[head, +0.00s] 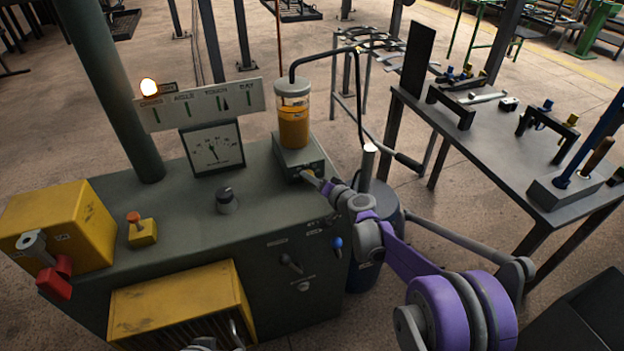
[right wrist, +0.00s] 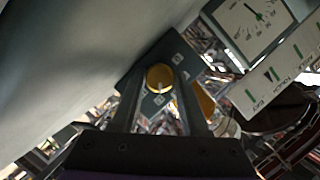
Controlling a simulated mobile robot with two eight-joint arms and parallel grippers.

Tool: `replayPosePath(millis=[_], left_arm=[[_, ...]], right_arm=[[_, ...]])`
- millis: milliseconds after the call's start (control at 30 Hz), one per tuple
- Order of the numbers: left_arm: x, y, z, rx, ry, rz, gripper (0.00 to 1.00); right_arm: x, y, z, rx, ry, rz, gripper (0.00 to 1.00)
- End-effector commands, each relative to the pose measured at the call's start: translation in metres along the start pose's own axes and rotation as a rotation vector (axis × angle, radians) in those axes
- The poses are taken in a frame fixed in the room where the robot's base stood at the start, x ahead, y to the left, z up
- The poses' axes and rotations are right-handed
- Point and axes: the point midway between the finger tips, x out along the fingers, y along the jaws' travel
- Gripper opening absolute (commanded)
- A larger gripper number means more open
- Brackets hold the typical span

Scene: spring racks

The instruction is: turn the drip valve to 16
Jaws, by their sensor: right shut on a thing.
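The drip valve's knob (right wrist: 159,77) is a round brass-coloured disc with a notch, on a dark plate with small pale marks. I cannot read its setting. The plate is the front of the grey block (head: 297,155) under a clear cylinder of amber liquid (head: 293,125). My right gripper (head: 311,177) reaches this front from the right. In the right wrist view its two fingers (right wrist: 160,88) stand on either side of the knob, shut on it. In the head view the knob is hidden behind the gripper. My left gripper is not clearly in view.
A scale sign (head: 200,104) with a lit lamp (head: 149,87) stands behind. A dark bench (head: 500,140) is at right, with floor between.

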Motion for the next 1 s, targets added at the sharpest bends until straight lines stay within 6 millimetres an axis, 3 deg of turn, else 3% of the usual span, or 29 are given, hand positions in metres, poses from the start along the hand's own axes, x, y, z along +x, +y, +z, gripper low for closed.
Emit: replayPosePath(millis=[500, 1000], left_arm=[[0.0041, 0.0000, 0.0020, 0.000, -0.001, 0.000, 0.74], [0.0054, 0.0000, 0.0026, 0.000, -0.002, 0.000, 0.74]], right_arm=[[0.0002, 0.0031, 0.0004, 0.318, -0.011, -0.122, 0.00], [0.0000, 0.0030, 0.0000, 0.392, -0.013, -0.150, 0.00]])
